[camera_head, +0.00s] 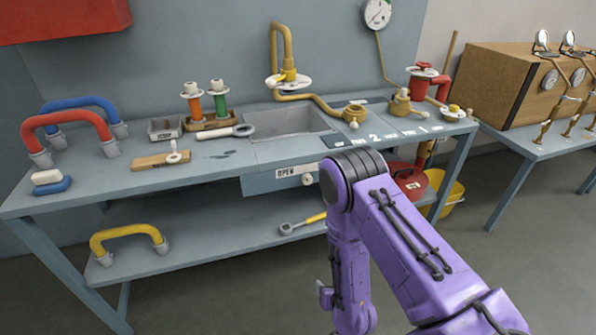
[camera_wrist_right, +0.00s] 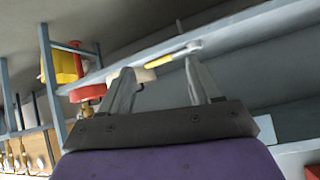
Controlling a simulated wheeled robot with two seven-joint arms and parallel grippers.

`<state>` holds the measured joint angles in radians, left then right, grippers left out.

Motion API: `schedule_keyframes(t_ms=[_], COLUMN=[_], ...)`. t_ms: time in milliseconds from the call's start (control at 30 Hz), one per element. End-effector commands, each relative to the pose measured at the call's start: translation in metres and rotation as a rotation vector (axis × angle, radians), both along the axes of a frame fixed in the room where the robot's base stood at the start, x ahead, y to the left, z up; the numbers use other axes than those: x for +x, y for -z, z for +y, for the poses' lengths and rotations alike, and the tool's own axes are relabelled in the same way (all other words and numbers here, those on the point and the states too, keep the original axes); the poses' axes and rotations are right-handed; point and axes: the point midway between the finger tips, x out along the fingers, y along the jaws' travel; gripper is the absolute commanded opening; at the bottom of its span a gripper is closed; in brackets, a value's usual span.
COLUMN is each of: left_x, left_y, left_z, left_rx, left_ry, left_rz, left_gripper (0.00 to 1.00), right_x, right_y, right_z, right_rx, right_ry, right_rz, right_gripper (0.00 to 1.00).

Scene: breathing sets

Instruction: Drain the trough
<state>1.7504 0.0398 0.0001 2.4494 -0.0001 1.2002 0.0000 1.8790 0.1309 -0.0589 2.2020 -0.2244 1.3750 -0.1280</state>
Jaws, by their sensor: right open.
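The trough (camera_head: 287,122) is a grey rectangular basin sunk into the bench top; from here I cannot tell whether it holds liquid. A yellow curved spout (camera_head: 281,45) with a white handwheel stands behind it. A panel labelled OPEN (camera_head: 286,173) with a round white knob (camera_head: 307,180) is on the bench front below. My purple right arm reaches down in front of the bench in the head view. My left gripper is in neither view.
A yellow-handled ring wrench (camera_head: 304,223) and a yellow curved pipe (camera_head: 128,237) lie on the lower shelf. A red round vessel (camera_head: 410,184) and a yellow bucket (camera_head: 450,190) stand under the bench's right end.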

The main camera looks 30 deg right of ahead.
Motion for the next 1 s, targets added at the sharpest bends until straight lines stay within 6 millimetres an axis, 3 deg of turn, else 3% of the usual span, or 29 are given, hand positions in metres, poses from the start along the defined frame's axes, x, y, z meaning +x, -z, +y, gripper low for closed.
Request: schedule_keyframes(t_ms=[33, 100, 200, 300, 400, 800, 1000], left_x=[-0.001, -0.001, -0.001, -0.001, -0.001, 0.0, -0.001], left_y=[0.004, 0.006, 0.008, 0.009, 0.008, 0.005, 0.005], left_z=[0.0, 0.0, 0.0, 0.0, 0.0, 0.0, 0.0], left_rx=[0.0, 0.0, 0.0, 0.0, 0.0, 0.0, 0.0], left_ry=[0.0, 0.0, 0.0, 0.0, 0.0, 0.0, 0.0], left_rz=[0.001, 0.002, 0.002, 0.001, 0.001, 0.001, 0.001], left_gripper=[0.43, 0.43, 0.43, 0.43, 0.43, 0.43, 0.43], right_x=[0.053, 0.115, 0.17, 0.196, 0.21, 0.289, 0.303], right_y=[-0.024, -0.067, -0.126, -0.161, -0.172, -0.169, -0.169], right_z=[-0.014, -0.033, -0.056, -0.068, -0.073, -0.092, -0.095], right_rx=[-0.032, -0.09, -0.167, -0.215, -0.23, -0.229, -0.227], right_ry=[-0.022, -0.06, -0.099, -0.12, -0.126, -0.126, -0.125], right_rz=[-0.151, -0.346, -0.554, -0.665, -0.696, -0.691, -0.688], right_gripper=[0.63, 0.63, 0.63, 0.63, 0.63, 0.63, 0.63])
